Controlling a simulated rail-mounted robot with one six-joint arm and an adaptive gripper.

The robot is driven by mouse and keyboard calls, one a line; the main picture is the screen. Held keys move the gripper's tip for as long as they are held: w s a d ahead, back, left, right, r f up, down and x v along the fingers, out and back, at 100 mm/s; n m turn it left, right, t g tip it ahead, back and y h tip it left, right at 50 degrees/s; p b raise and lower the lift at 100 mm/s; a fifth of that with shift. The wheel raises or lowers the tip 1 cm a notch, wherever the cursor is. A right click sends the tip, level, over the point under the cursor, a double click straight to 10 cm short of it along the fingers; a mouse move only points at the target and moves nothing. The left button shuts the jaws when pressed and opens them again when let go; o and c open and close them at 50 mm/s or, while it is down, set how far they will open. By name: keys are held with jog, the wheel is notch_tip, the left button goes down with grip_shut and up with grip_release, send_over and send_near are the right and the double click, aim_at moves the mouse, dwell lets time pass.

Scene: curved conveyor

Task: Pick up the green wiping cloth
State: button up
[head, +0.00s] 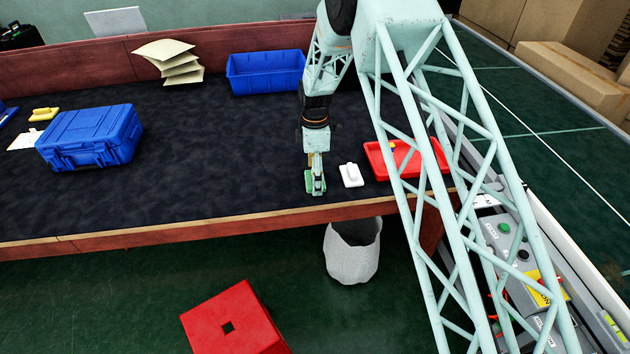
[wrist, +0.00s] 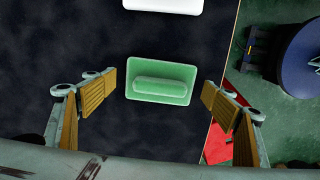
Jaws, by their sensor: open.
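The green wiping cloth (wrist: 160,82) lies on the dark tabletop, in the middle of the wrist view. It is a flat rectangle with a raised rounded bar along its middle. My gripper (wrist: 159,80) is open above it, with one ribbed finger on each side of the cloth in the picture. I see no contact between the fingers and the cloth. In the head view my gripper (head: 316,186) points down near the table's front edge. Green shows around its fingertips there, and the fingers partly hide the cloth.
A white block-like item (head: 351,175) lies just right of my gripper, with a red tray (head: 432,172) beyond it. A blue bin (head: 265,74) and blue case (head: 92,137) stand on the table. A grey basket (head: 350,262) and red stool (head: 232,318) stand on the floor.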

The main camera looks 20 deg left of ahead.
dwell(0.3)
jog(key=c, duration=0.9)
jog(key=shift+r, duration=0.15)
jog(key=shift+r+p, duration=0.4)
jog(key=shift+r, duration=1.3)
jog(key=s+d+r+p, duration=0.1)
jog(key=s+d, duration=0.7)
jog(key=s, duration=0.5)
jog(key=shift+s+r, duration=0.15)
jog(key=shift+s, duration=0.2)
jog(key=shift+d, duration=0.1)
jog(key=shift+o, duration=0.3)
